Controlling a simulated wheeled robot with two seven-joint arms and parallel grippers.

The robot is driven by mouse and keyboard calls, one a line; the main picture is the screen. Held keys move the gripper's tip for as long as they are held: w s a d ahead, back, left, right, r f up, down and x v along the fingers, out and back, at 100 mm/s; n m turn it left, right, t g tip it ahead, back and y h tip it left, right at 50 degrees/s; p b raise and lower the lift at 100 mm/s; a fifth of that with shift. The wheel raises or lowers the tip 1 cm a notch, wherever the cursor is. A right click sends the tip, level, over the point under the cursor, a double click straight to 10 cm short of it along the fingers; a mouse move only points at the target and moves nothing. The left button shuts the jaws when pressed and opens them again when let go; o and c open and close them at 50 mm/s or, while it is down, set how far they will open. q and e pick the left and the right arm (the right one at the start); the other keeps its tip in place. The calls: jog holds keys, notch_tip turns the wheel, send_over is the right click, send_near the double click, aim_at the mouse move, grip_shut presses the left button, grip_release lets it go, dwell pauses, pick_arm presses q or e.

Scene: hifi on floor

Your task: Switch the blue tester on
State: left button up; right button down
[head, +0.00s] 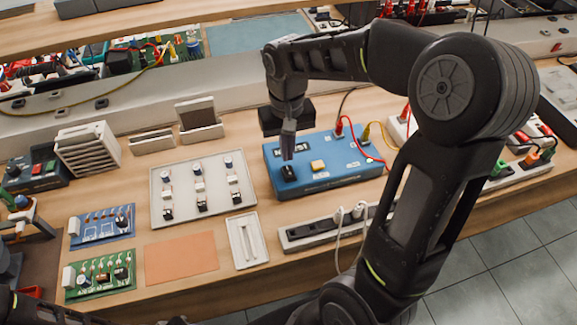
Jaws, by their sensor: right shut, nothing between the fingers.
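The blue tester (335,174) is a flat box on the wooden bench, right of the middle of the head view. On its top are a black rocker switch (289,173) at the left and a yellowish square button (318,166). Red and yellow leads plug into its far right side. My right gripper (287,153) points down over the tester's left part, its fingers shut and empty. The fingertips are just above or at the black switch; I cannot tell whether they touch it. My left gripper is not in view.
A white power strip (300,236) with plugs lies in front of the tester. Left of it are a small white tray (247,240), a grey parts tray (203,188), an orange mat (181,259) and blue and green circuit boards. A shelf (150,24) runs along the back.

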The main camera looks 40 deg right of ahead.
aim_at(287, 168)
notch_tip(287, 168, up, 4)
jog(key=shift+f+p, duration=0.2)
jog(key=shift+p, duration=0.95)
